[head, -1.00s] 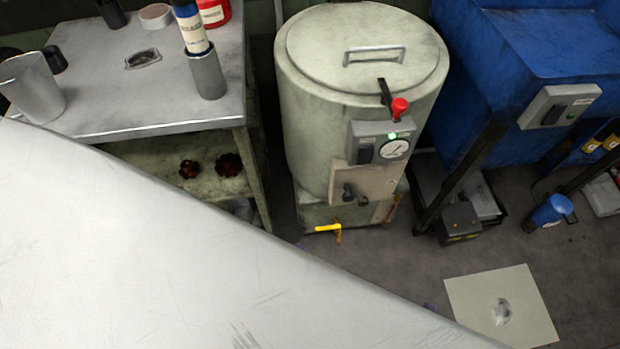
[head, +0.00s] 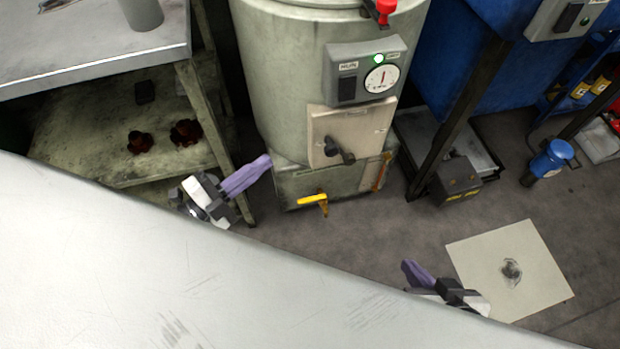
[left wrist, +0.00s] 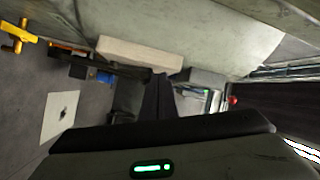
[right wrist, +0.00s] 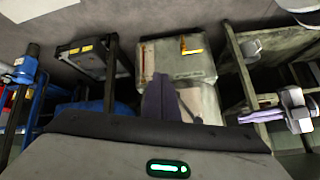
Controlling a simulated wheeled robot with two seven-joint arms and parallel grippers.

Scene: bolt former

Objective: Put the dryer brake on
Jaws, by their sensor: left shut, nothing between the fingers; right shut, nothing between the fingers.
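The dryer appears to be the grey-green drum (head: 275,60). Its front box (head: 345,75) carries a lit green lamp and a dial. A red knob (head: 386,6) shows at the top edge, and a dark lever (head: 340,150) sits on the pale front panel. A yellow handle (head: 313,200) projects from the base and also shows in the right wrist view (right wrist: 191,51). I cannot tell which control is the brake. My left gripper (head: 262,165) is shut and empty, left of the base. My right gripper (head: 411,268) is shut and empty, lower right, apart from the dryer.
A workbench (head: 90,65) with a lower shelf stands left. A large pale surface (head: 150,270) covers the lower left. A blue machine (head: 440,60) with a dark leg stands right. A pale floor plate (head: 490,260) lies lower right. Floor before the dryer is open.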

